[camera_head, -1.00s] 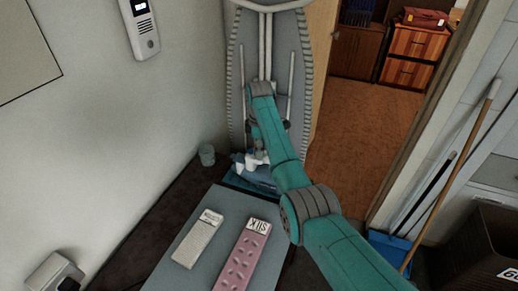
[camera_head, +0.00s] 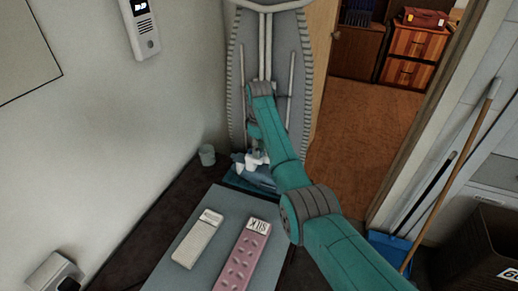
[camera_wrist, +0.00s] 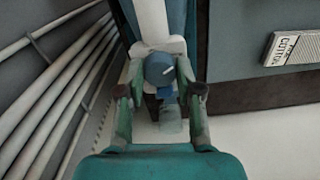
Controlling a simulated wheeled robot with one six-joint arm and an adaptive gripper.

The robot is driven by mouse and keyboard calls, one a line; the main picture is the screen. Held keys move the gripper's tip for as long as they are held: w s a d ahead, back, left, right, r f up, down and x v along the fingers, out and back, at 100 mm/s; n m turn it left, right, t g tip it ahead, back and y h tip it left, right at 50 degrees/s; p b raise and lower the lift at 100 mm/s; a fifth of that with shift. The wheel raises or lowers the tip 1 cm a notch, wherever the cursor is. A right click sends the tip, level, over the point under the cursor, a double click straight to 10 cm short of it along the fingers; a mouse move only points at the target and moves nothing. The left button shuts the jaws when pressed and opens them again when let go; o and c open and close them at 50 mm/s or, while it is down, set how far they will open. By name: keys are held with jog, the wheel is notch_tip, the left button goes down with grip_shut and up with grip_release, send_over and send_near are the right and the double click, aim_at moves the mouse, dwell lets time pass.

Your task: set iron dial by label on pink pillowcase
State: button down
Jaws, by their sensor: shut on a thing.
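The iron (camera_head: 262,177), blue and white, stands at the far end of the grey board, partly hidden by my arm. In the wrist view its white body (camera_wrist: 152,20) is at the top, with the round blue dial (camera_wrist: 158,68) below. A short white mark on the dial points right and slightly up. My gripper (camera_wrist: 161,92) has its fingers on either side of the dial and is shut on it. The dial is hidden in the head view. The pink pillowcase (camera_head: 241,262) lies on the board, and its white label (camera_head: 259,225) reads SILK.
A white folded pillowcase (camera_head: 197,243) lies left of the pink one; its label (camera_wrist: 291,48) reads COTTON in the wrist view. An upright ironing board (camera_head: 237,80) stands behind the iron. A small grey cup (camera_head: 207,155) is left of it. A wall borders the left.

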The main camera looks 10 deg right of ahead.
jog(key=m, duration=0.6)
dwell(0.6)
jog(key=c, duration=0.7)
grip_release()
jog(key=shift+c, duration=0.2)
jog(key=shift+r, duration=3.75)
